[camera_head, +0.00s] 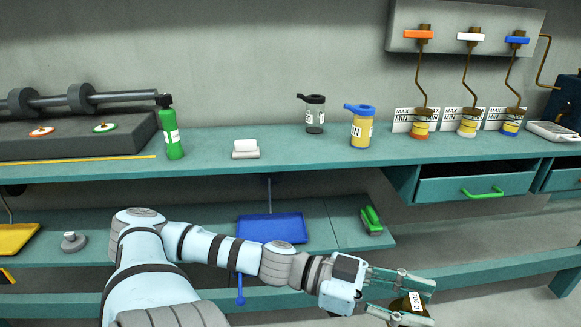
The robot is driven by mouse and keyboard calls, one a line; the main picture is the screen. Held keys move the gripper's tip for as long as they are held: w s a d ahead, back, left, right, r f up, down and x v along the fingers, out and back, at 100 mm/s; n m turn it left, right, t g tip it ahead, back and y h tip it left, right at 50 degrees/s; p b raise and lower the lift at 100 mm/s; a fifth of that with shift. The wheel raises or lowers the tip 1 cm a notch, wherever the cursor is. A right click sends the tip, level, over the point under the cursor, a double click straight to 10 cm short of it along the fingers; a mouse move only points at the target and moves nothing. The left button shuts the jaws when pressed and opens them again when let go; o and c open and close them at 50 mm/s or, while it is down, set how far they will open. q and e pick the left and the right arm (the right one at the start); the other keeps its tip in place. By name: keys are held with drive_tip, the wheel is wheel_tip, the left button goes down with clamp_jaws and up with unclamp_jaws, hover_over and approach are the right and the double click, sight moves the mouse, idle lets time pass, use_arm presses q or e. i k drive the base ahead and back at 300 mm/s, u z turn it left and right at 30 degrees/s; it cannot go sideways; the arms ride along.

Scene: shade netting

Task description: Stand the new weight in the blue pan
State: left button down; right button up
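The blue pan (262,228) is at the lower shelf level, left of centre, with a thin rod rising behind it. Its visible surface is bare; my arm crosses in front of its lower edge. My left gripper (408,298) is at the lower right, well right of and nearer than the pan. Its fingers are around a dark brown piece with a white label (414,303), seemingly a weight, tilted and partly hidden by the fingers. A grey knobbed weight (73,243) stands on the lower shelf at the left. My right gripper is not in view.
A yellow pan (14,238) is at the far left. A green-handled item (371,220) lies right of the blue pan. The upper shelf (210,152) holds a green bottle (172,135) and jars (361,130). A drawer (470,188) with a green handle is at the right.

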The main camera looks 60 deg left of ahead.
sight(281, 234)
drive_tip(key=u, duration=0.6)
drive_tip(key=i, duration=1)
drive_tip(key=u, duration=0.85)
